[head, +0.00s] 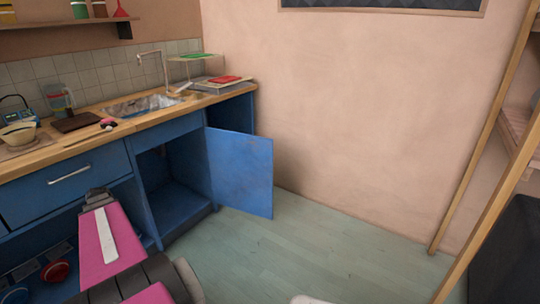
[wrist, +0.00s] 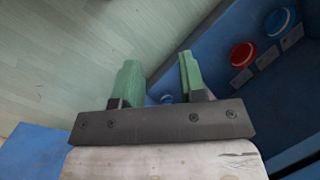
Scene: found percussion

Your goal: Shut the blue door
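The blue door (head: 240,172) stands open, swung out from the blue cabinet (head: 170,215) under the counter. Its flat face shows, and the cabinet opening to its left is uncovered and dark inside. My gripper (wrist: 158,62) shows in the wrist view with its two green fingers apart and nothing between them. It points down toward the floor beside a blue cabinet part with round lids. In the head view my pink arm is in front of the cabinet, left of the door and apart from it; the fingers are hidden there.
The wooden counter (head: 75,143) holds a sink (head: 142,106) and several kitchen things. A drawer (head: 70,180) with a metal handle is shut. Red and blue round things (wrist: 243,54) sit in the low open compartment. The pale green floor (head: 300,250) right of the door is clear.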

